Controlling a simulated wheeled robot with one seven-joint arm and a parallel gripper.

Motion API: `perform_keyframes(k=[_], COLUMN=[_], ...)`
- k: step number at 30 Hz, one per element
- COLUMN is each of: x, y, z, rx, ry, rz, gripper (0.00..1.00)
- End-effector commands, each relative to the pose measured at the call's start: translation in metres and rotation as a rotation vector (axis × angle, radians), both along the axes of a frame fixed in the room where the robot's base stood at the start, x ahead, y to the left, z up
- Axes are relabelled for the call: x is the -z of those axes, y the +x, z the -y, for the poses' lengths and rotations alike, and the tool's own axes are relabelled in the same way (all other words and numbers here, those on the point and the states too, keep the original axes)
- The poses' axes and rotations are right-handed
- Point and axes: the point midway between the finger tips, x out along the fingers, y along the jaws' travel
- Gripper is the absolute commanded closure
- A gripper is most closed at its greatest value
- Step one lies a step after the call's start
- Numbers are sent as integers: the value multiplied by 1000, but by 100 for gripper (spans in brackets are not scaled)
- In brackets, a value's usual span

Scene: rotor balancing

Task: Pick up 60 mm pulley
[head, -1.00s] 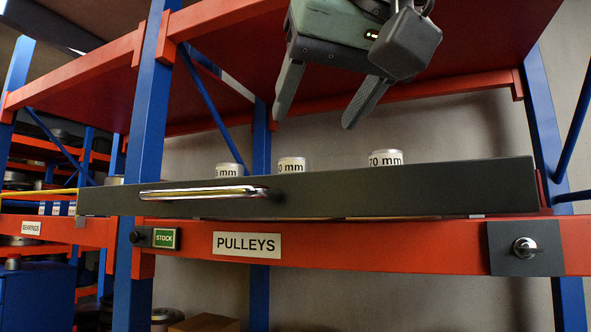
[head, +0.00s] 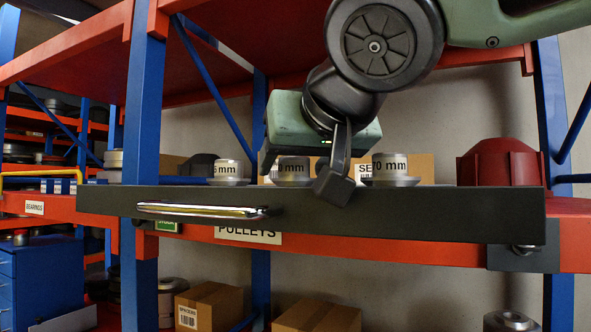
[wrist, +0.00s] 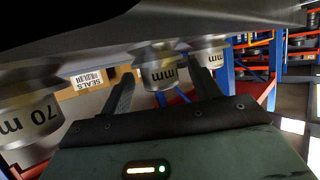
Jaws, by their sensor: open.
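Three metal pulleys stand in a row in the drawer. The middle one (head: 292,169) has a label ending in "0 mm"; its first digit is hidden or unreadable in both views. In the wrist view this middle pulley (wrist: 163,76) shows between the fingers of my gripper (wrist: 162,70), which is open and empty. Whether the fingers touch it I cannot tell. The 70 mm pulley (head: 390,168) stands to the right in the head view and at left in the wrist view (wrist: 30,120). The left pulley (head: 228,172) reads "5 mm", partly hidden.
The dark drawer front (head: 400,215) with its chrome handle (head: 200,211) stands before the pulleys. A red housing (head: 498,163) is at the right, and a box labelled SEALS (wrist: 88,80) is behind. An orange shelf hangs above.

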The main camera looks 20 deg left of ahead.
Motion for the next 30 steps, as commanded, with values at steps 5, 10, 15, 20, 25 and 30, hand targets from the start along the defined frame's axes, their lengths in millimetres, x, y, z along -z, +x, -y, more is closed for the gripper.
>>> perform_keyframes(k=[5, 10, 15, 20, 25, 30], x=[0, 0, -1, -3, -17, -44], y=[0, 0, -1, 0, 0, 0], z=[0, 0, 0, 0, 0, 0], rx=[0, 0, 0, 0, 2, 1], ry=[0, 0, 1, 3, 4, 6], rz=[0, 0, 2, 2, 3, 4], gripper=[46, 93, 94, 94, 94, 94])
